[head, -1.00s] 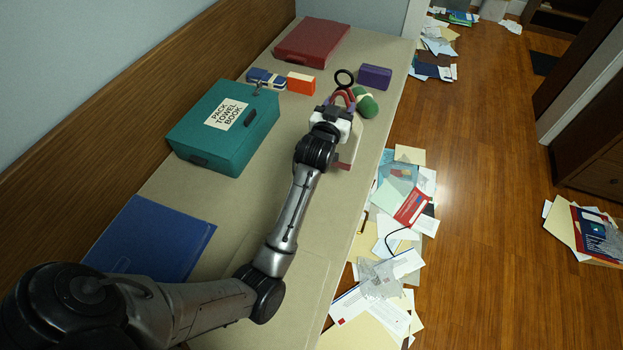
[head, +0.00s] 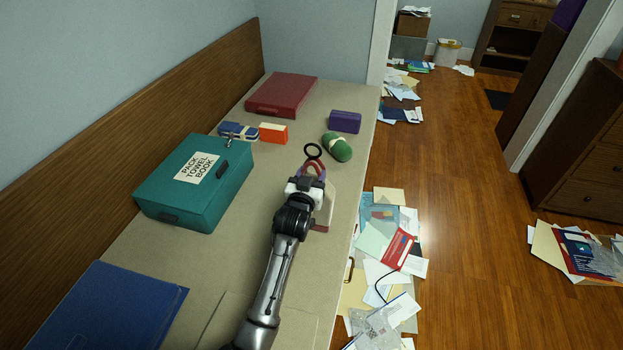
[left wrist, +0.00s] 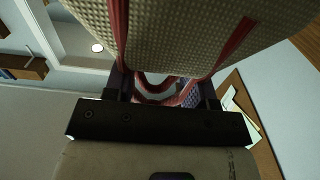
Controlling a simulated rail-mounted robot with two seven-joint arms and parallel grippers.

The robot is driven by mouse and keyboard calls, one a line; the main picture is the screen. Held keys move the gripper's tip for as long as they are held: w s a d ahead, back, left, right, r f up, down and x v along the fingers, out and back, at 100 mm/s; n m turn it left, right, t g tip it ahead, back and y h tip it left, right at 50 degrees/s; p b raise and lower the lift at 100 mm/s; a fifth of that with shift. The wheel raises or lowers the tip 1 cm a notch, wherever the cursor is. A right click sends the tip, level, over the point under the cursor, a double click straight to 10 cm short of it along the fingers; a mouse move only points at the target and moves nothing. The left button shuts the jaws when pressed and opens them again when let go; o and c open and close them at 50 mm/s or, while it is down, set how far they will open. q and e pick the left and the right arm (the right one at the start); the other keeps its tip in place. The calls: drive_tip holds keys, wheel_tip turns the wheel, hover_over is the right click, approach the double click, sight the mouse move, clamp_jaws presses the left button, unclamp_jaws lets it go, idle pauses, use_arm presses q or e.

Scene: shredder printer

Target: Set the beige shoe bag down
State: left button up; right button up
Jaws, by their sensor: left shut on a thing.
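My left gripper (head: 308,178) is over the right part of the table and shut on the red handles of the beige shoe bag (head: 328,203). In the head view, the gripper and wrist hide most of the bag. Only its pale side and a red edge show, to the right of the wrist. Red handle loops show at the fingertips. In the left wrist view, the bag's woven beige cloth with red straps (left wrist: 185,35) fills the top, close to the gripper (left wrist: 165,88). I cannot tell whether the bag touches the table. My right gripper is not in view.
The table (head: 265,275) is bare around the wrist. A teal box (head: 200,190) stands left, a purple box (head: 345,121) behind. Papers (head: 385,250) litter the floor at right.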

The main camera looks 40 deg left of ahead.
use_arm(q)
drive_tip(key=shift+w, duration=0.1)
drive_tip(key=o, duration=1.3)
drive_tip(key=shift+s+r, duration=0.15)
drive_tip(key=shift+s, duration=0.05)
drive_tip(key=s+d+f+m+g+h+p, duration=0.1)
drive_tip(key=s+d+f+g, duration=0.3)
drive_tip(key=s, duration=0.9)
drive_tip(key=s+d+f+m+g+h+p, duration=0.2)
drive_tip(key=s+d, duration=0.5)
drive_tip(key=s, duration=0.7)
drive_tip(key=s+d+f+m+g+h+p, duration=0.1)
drive_tip(key=s+d+f+m+g+h, duration=0.2)
drive_tip(key=s, duration=1.1)
drive_tip(key=shift+d+f+m+g+h+p, duration=0.2)
drive_tip(key=shift+d+f+g+h, duration=0.2)
drive_tip(key=shift+d+f+g, duration=0.7)
drive_tip(key=shift+d+f+m+g+h+p, duration=0.2)
drive_tip(key=shift+d+f+g+h, duration=0.2)
drive_tip(key=shift+d+f+g, duration=0.6)
drive_tip(key=shift+a+f, duration=0.15)
drive_tip(key=shift+a, duration=0.1)
drive_tip(key=shift+w, duration=0.1)
